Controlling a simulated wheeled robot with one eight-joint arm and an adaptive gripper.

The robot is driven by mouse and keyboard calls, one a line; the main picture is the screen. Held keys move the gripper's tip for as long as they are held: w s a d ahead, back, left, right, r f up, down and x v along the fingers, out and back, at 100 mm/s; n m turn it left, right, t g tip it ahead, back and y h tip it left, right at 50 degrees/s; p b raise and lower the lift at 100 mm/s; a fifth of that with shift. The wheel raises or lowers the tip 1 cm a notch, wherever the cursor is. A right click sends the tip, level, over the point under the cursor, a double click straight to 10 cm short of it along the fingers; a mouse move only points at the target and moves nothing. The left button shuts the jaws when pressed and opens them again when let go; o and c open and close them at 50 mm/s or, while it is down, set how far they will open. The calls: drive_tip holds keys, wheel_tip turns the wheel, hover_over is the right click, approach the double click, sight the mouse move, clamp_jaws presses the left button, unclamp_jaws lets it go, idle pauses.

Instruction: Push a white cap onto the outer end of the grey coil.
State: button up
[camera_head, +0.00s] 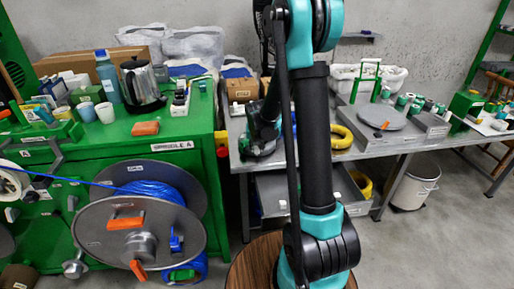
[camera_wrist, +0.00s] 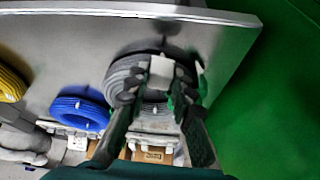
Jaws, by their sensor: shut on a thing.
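In the wrist view the grey coil (camera_wrist: 124,72) lies on the metal table (camera_wrist: 60,30), behind my fingers. My gripper (camera_wrist: 157,84) is shut on a small white cap (camera_wrist: 161,71), held between the fingertips in front of the coil. The coil's outer end is not clearly visible; the cap and fingers cover part of the coil. Whether the cap touches the coil I cannot tell. In the head view my gripper is low over the left end of the metal table, largely behind my own arm, and the cap cannot be made out there.
A blue coil (camera_wrist: 80,112) and a yellow coil (camera_wrist: 10,85) lie left of the grey coil in the wrist view. The green cabinet (camera_wrist: 275,110) stands close on the right. In the head view, a large cable reel (camera_head: 105,233) stands before the green bench.

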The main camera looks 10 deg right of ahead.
sight(257, 148)
drive_tip(key=shift+f, duration=0.9)
idle(2.3)
drive_tip(key=o, duration=1.1)
drive_tip(key=shift+r, duration=3.5)
